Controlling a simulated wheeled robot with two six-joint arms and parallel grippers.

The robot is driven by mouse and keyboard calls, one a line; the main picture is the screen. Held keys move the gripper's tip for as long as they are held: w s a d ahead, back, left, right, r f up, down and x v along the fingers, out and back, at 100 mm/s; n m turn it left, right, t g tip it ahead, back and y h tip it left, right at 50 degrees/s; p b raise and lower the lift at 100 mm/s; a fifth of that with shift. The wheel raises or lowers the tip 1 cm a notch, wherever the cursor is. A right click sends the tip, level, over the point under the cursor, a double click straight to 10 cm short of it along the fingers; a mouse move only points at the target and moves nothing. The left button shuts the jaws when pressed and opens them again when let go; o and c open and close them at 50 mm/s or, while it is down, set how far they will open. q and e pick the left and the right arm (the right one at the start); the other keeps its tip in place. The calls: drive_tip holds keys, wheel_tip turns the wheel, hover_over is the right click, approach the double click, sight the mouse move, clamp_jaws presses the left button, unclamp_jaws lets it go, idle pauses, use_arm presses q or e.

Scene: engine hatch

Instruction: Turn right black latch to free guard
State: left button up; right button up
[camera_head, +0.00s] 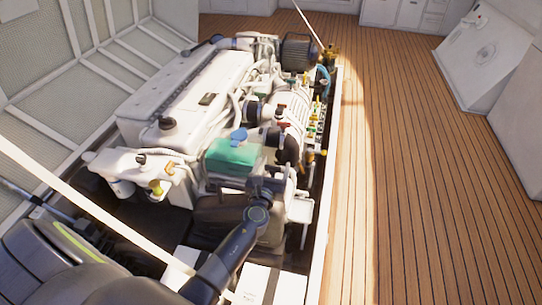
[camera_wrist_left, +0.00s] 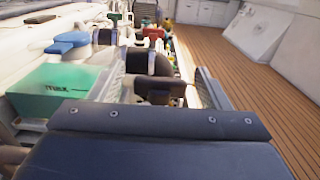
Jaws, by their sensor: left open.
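The engine (camera_head: 190,90) is a white block with hoses and pipes in an open hatch. My left gripper (camera_head: 276,182) is over its near right end, just below a green tank (camera_head: 234,157) with a blue cap. In the left wrist view my left gripper (camera_wrist_left: 159,68) has its two fingers spread wide. A dark brown part (camera_wrist_left: 153,87) shows between them, in front of a black hose clamp (camera_wrist_left: 148,61); I cannot tell whether it is the right black latch or the guard. No contact with it is clear. My right gripper is not in view.
The green tank (camera_wrist_left: 62,88) is close on the left of the fingers in the left wrist view. A pale hatch edge (camera_head: 327,185) runs along the engine's right side. The wooden deck (camera_head: 420,180) beyond it is clear. White poles cross the left side.

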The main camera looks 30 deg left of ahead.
use_arm(q)
drive_tip(key=shift+w, duration=0.3)
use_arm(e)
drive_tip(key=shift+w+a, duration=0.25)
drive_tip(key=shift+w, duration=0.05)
use_arm(q)
drive_tip(key=shift+r, duration=0.1)
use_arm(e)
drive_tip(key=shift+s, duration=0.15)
use_arm(q)
drive_tip(key=c, duration=1)
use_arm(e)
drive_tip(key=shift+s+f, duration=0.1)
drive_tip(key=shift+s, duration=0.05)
